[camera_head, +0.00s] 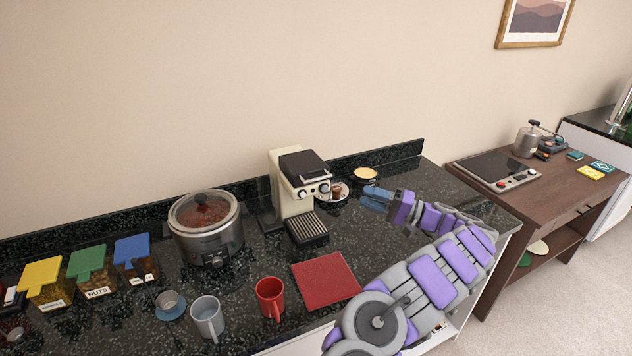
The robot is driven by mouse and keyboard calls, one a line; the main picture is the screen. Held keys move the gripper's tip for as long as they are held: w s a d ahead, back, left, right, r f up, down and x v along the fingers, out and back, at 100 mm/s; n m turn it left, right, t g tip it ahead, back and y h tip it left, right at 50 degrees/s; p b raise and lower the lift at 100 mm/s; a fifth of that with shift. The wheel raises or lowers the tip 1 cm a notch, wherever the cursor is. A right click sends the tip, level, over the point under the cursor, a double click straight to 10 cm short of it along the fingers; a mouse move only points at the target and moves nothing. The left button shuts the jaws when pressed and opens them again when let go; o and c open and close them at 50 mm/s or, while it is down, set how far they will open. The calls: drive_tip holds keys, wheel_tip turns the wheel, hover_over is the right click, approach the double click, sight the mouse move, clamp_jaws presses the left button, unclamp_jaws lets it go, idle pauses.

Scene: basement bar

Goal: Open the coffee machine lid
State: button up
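The coffee machine (288,190) is cream with a black top, and stands on the dark counter against the wall. Its black lid (304,163) lies flat on top and looks closed. Its knobs and drip tray (307,228) face the front right. My gripper (370,198) is blue-grey and sits to the right of the machine, apart from it, above the counter. It is too small in view to tell whether its fingers are open or shut. My purple and grey arm reaches in from the lower right.
A slow cooker (206,238) stands left of the machine. A red mat (325,280), a red mug (270,297) and a grey mug (207,317) lie in front. Plates (365,174) sit behind my gripper. Colored-lid containers (88,262) stand far left.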

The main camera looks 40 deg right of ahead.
sight(317, 180)
drive_tip(key=b+x, duration=0.2)
drive_tip(key=x, duration=1.3)
drive_tip(key=shift+w, duration=0.5)
drive_tip(key=shift+a, duration=0.25)
drive_tip(key=shift+c, duration=0.2)
drive_tip(key=shift+c, duration=0.7)
clamp_jaws()
